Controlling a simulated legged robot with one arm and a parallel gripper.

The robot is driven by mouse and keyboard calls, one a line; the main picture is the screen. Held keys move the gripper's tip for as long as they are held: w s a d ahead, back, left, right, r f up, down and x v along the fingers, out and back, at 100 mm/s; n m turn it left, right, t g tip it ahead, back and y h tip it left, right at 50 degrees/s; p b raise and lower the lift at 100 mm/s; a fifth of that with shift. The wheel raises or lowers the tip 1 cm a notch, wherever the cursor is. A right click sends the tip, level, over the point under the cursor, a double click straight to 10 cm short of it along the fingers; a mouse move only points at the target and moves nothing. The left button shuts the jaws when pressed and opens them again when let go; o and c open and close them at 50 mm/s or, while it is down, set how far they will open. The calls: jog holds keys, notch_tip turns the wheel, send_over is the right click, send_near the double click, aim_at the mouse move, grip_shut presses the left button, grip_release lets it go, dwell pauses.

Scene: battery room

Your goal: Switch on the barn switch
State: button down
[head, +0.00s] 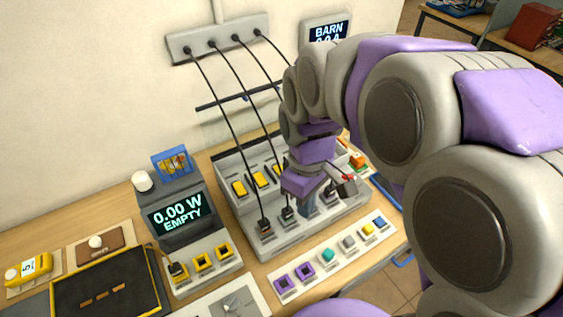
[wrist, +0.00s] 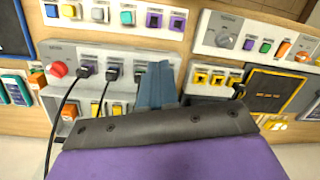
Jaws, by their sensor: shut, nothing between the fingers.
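My gripper (head: 306,208) points down at the grey cable box (head: 265,245), among its plugs. In the wrist view its blue-grey fingers (wrist: 157,80) are together and empty, in front of the box. Yellow switches (head: 240,188) sit in a row on the box behind the plugs; they show partly in the wrist view (wrist: 117,108). A red knob (wrist: 58,69) is at one end of the box. I cannot read which switch is labelled barn. The barn display (head: 327,32) on the wall appears to read 0.0 A. My arm and gripper hide part of the switch row.
Black cables (head: 230,105) hang from a wall outlet strip (head: 218,40) to the box. A meter (head: 178,215) reading 0.00 W EMPTY stands left. A strip of coloured parts (head: 328,255) lies in front. A black tray (head: 105,288) is at the lower left.

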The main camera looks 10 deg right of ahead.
jog(key=w+a+n+p, duration=0.15)
jog(key=w+n, duration=0.55)
jog(key=w, duration=0.9)
jog(key=n+p, duration=0.3)
jog(key=n, duration=0.4)
send_over(280, 170)
jog(key=w, duration=0.1)
notch_tip(280, 170, down, 7)
jog(key=shift+f, duration=0.15)
jog(key=shift+f, duration=0.1)
jog(key=f, duration=0.4)
jog(key=s+f+b, duration=0.1)
jog(key=f, duration=0.3)
jog(key=f+b, duration=0.1)
jog(key=f, duration=0.3)
jog(key=shift+s+d+f, duration=0.25)
jog(key=shift+s+f, duration=0.15)
jog(key=shift+f, duration=0.45)
